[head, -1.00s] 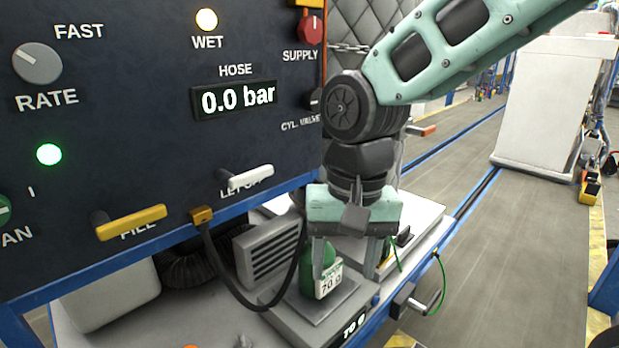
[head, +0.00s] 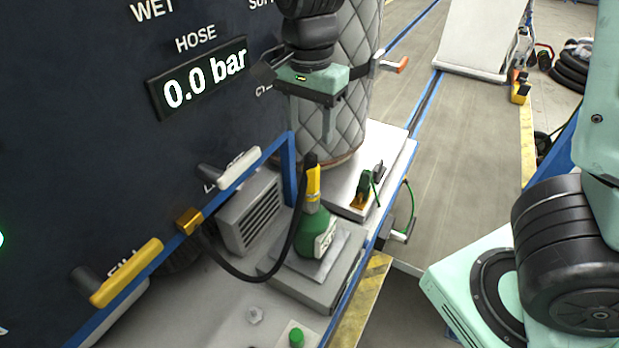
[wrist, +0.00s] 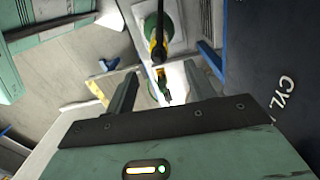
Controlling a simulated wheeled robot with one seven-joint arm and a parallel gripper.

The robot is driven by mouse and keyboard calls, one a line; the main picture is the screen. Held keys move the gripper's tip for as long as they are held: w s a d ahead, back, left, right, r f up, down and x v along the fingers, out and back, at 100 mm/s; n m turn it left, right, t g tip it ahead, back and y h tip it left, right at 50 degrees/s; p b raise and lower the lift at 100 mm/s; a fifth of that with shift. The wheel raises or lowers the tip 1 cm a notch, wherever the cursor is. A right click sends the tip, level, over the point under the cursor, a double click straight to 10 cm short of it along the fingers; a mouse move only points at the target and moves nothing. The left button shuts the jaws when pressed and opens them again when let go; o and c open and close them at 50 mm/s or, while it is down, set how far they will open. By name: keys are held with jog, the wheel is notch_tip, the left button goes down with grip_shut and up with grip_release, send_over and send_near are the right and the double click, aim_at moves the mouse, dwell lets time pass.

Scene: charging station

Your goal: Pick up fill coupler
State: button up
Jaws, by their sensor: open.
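The fill coupler (head: 313,187) is a yellow piece with a black top, standing upright on the neck of the green cylinder (head: 314,238). A black hose (head: 292,240) runs from its top, loops down and goes to a brass fitting on the panel. My gripper (head: 311,135) is open and empty, pointing down above the coupler. The fingertips appear just above or around the coupler's black top; contact cannot be told. In the wrist view the coupler (wrist: 158,46) shows beyond the open fingers (wrist: 160,78), close to the line between them.
The dark control panel (head: 100,130) with a white lever (head: 239,168) and a yellow fill lever (head: 127,272) stands close on the left. The cylinder is on a grey scale (head: 310,285). A quilted column (head: 352,90) stands behind the gripper. A green clip-like item (head: 363,187) lies to the right.

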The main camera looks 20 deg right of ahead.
aim_at(311, 169)
notch_tip(311, 169, down, 11)
jog(key=shift+s+d+f+p, duration=0.1)
jog(key=shift+d+p, duration=0.05)
jog(key=shift+p, duration=0.85)
grip_shut()
